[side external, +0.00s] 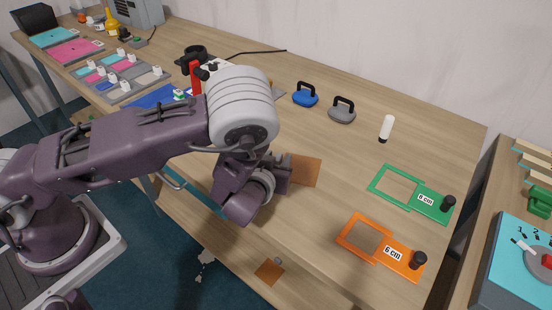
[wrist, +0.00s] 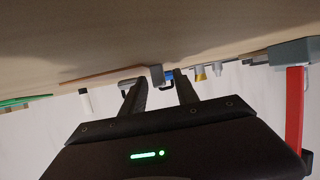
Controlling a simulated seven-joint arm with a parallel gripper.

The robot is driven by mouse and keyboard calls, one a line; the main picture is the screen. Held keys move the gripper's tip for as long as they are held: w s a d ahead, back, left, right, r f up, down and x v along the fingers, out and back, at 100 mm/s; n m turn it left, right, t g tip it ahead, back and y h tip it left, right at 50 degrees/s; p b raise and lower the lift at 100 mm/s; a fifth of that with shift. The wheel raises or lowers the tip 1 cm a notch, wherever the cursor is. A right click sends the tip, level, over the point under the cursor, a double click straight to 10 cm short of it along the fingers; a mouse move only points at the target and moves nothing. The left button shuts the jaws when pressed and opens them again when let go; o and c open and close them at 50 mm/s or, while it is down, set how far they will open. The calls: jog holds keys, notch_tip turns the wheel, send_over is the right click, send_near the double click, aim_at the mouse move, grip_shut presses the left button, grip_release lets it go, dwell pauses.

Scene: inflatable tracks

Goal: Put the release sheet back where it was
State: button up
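A thin orange-brown sheet (side external: 306,170), which I take to be the release sheet, lies flat on the table beside my gripper (side external: 286,170). In the wrist view a similar brown sheet (wrist: 100,75) lies edge-on on the tabletop. A small grey block (wrist: 157,75) shows between the fingertips there, near that sheet's end; I cannot tell whether it is attached. My gripper (wrist: 160,80) has its two fingers apart and is low over the table. The arm hides part of the sheet's left side. Another brown square (side external: 269,271) lies below the table's front edge.
Green (side external: 432,203) and orange (side external: 402,260) frames with black knobs lie to the right. Blue (side external: 305,96) and grey (side external: 342,112) handled tools and a white cylinder (side external: 386,128) stand behind. A red-handled device (side external: 195,78) stands behind the arm. The tabletop right of the sheet is mostly clear.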

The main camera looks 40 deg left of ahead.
jog(key=shift+s+d+f, duration=0.1)
jog(key=shift+f, duration=0.2)
jog(key=v, duration=1.2)
jog(key=shift+r, duration=0.4)
jog(key=shift+w+d+r+n+g, duration=0.25)
jog(key=shift+n+g, duration=0.15)
jog(key=shift+g, duration=0.4)
jog(key=s+d+r+m+g+h, duration=0.15)
jog(key=r+h, duration=0.25)
jog(key=r, duration=0.4)
jog(key=s+d+r+g+h, duration=0.1)
jog(key=s+r+g+h, duration=0.15)
jog(key=r, duration=0.45)
jog(key=s+a+r+m, duration=0.2)
jog(key=s+a+r, duration=0.1)
jog(key=s+a, duration=0.3)
jog(key=s+a+r+m+g+y, duration=0.1)
jog(key=s+a+r, duration=0.3)
jog(key=s, duration=0.6)
jog(key=shift+s+a+r+m, duration=0.35)
jog(key=shift+s+a+m, duration=0.1)
jog(key=shift+a, duration=0.65)
jog(key=shift+y, duration=0.25)
